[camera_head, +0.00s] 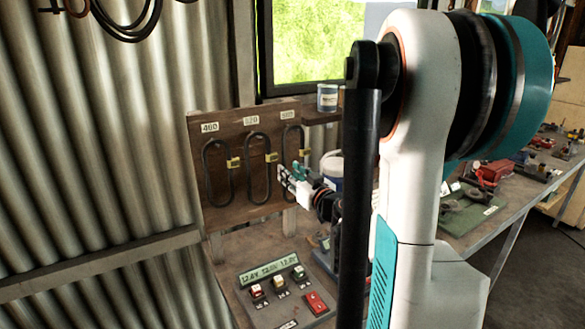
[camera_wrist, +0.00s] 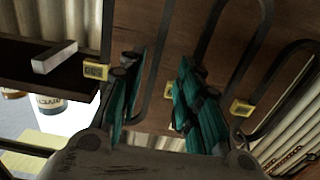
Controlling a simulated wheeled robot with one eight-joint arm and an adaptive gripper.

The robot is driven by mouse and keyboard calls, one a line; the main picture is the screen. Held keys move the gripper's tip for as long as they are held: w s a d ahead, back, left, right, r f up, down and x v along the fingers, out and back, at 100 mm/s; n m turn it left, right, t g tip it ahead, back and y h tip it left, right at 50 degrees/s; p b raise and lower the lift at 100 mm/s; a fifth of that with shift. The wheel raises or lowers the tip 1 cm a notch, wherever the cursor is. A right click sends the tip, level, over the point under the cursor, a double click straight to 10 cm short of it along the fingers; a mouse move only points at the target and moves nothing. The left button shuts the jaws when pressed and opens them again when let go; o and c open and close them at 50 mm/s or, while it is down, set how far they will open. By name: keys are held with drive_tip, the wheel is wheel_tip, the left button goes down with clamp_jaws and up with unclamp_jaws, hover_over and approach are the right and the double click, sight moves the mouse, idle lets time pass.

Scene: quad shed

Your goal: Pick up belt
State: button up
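Three dark loop belts hang on a wooden board (camera_head: 230,135) in the head view: a left belt (camera_head: 207,180), a middle belt (camera_head: 248,175) and a right belt (camera_head: 285,150). Each has a yellow tag. The labels above read 460 and 520; the third is unclear. My gripper (camera_head: 285,177) is at the lower part of the right belt. In the wrist view my gripper (camera_wrist: 158,80) has its teal fingers apart. One strand of the right belt (camera_wrist: 159,45) passes between them in the picture, with one finger seemingly across the loop's inside. Contact cannot be told.
A shelf with a cup (camera_head: 327,98) is right of the board. A white bucket (camera_head: 332,168) stands behind my wrist. A panel with displays and switches (camera_head: 282,290) lies on the bench below. A cluttered workbench (camera_head: 500,212) extends right.

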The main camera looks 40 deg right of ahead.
drive_tip(key=shift+b+x, duration=0.5)
drive_tip(key=shift+x, duration=2.5)
drive_tip(key=shift+s+d+f, duration=0.1)
drive_tip(key=shift+d+f, duration=0.05)
drive_tip(key=shift+c, duration=0.6)
clamp_jaws()
